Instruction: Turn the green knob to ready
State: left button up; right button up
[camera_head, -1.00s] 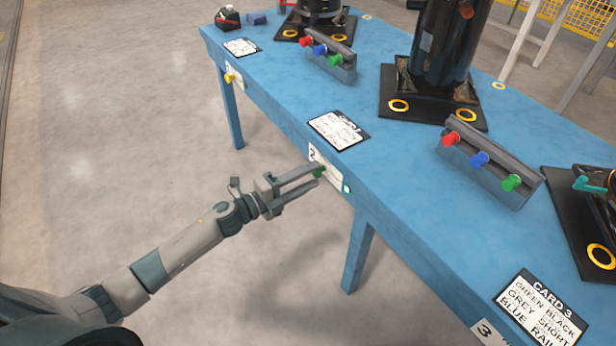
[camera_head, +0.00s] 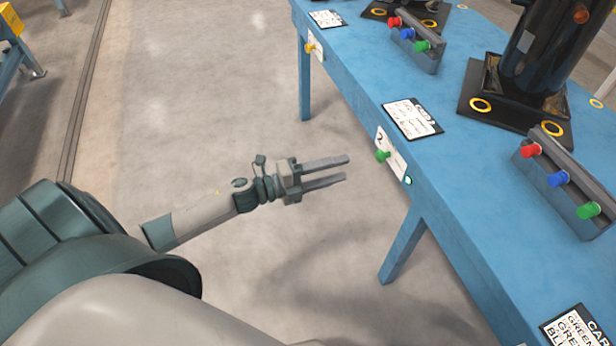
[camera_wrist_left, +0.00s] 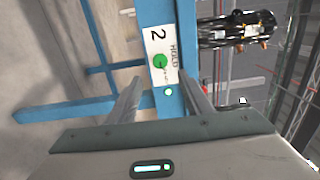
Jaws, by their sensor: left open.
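The green knob (camera_head: 382,155) sits on a white plate marked 2 (camera_head: 391,153) on the front edge of the blue table. A small green light (camera_head: 408,181) shows at the plate's right end. In the left wrist view the knob (camera_wrist_left: 160,62) lies ahead, between the two fingers in the picture, and the plate's lettering is too small to read surely. My left gripper (camera_head: 347,169) is open and empty, in front of the table edge and apart from the knob. My right gripper is not in view.
The blue table (camera_head: 470,205) carries a card (camera_head: 412,118) above the plate and a rail with red, blue and green knobs (camera_head: 560,180). A yellow knob (camera_head: 310,48) is farther along the edge. A table leg (camera_head: 403,245) stands below. The floor in front is clear.

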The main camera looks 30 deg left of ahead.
pick_arm(q)
jog(key=v, duration=0.7)
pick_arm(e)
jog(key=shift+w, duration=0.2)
pick_arm(q)
jog(key=shift+s+a, duration=0.1)
jog(key=shift+s, duration=0.05)
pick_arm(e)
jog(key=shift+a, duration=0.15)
